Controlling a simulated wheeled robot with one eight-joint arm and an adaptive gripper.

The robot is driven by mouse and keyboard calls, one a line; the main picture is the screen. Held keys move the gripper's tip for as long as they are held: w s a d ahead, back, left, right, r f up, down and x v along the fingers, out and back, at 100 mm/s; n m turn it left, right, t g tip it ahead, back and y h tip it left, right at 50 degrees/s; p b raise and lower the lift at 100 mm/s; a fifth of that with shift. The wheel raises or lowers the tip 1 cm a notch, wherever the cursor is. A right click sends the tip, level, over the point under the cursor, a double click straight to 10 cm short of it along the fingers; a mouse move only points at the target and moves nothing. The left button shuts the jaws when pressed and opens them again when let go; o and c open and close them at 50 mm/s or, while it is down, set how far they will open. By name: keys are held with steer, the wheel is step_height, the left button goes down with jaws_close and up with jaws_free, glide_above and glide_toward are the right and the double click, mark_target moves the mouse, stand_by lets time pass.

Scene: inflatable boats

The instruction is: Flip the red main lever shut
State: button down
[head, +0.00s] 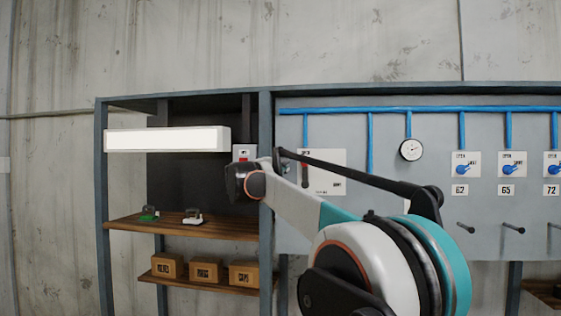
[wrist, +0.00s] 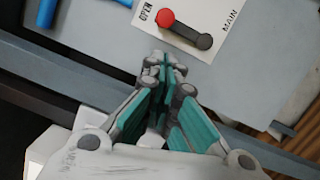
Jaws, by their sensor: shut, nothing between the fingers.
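The main lever's red knob (wrist: 166,17) shows at the top of the wrist view. Its dark grey arm runs from the knob to a round grey pivot on a white plate (wrist: 215,15) marked OPEN and MAIN. The knob end lies near the word OPEN. In the head view the same plate (head: 328,178) is on the grey panel behind my arm, which partly covers it. My gripper (wrist: 167,62) is shut and empty, with grey tips and teal fingers. In the wrist view its tips are below the lever, apart from the knob in the picture; depth is hard to tell.
Blue pipes (head: 420,109), a round gauge (head: 411,149) and several small blue valves (head: 463,170) line the panel to the right, with dark pegs below. To the left are a white lamp (head: 168,139) and wooden shelves (head: 180,229) with boxes. A frame post stands beside the plate.

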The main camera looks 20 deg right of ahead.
stand_by(0.3)
steer(key=p+x, duration=0.2)
steer(key=x, duration=0.8)
steer(key=shift+p, duration=0.4)
